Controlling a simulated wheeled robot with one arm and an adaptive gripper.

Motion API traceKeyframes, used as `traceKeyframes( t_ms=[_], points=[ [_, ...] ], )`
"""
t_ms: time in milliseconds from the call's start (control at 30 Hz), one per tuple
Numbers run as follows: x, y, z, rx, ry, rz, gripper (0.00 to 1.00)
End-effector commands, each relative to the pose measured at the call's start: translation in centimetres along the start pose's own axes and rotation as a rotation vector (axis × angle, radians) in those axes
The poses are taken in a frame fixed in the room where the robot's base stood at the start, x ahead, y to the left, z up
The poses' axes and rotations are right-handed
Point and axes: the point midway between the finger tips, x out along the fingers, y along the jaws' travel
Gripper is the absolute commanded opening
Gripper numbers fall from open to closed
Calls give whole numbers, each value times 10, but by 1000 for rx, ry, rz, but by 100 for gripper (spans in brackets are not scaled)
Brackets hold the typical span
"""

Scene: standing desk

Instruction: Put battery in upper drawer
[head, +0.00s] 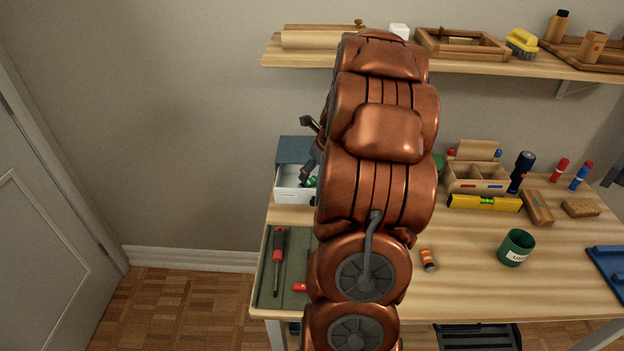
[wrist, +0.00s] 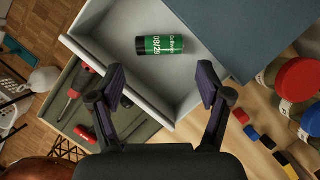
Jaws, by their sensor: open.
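In the head view the drawer (head: 288,194) sticks out of a small blue-topped cabinet (head: 295,148), and a bit of green battery (head: 311,181) shows inside, partly behind my arm. My gripper (wrist: 162,85) is open, its fingertips apart above the drawer's near part. In the wrist view the battery lies beyond the fingertips, in the gap between them, and does not touch them. My arm hides much of the cabinet in the head view.
A red-handled screwdriver (head: 278,262) and a small red item (head: 299,287) lie in a green tray (head: 264,292) in front of the cabinet. An orange-brown cylinder (head: 428,260), green cup (head: 516,247), yellow level (head: 484,203) and wooden organizer (head: 476,178) stand to the right. A shelf (head: 470,63) runs above.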

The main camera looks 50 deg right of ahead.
Motion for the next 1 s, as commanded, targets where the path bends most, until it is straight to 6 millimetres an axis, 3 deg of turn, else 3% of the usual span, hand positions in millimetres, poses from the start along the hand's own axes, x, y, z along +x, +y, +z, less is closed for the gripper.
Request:
traceKeyframes(
  t_ms=[333, 700, 767, 867, 1000],
  points=[
    [-52, -2, 0, 1, -3, -4, 77],
    [-66, 5, 1, -22, 3, 3, 77],
    [-67, 16, 3, -75, 9, 12, 77],
    [-70, 50, 6, -251, 28, 43, 77],
    [-78, 123, 1, -636, 66, 121, 77]
  ],
)
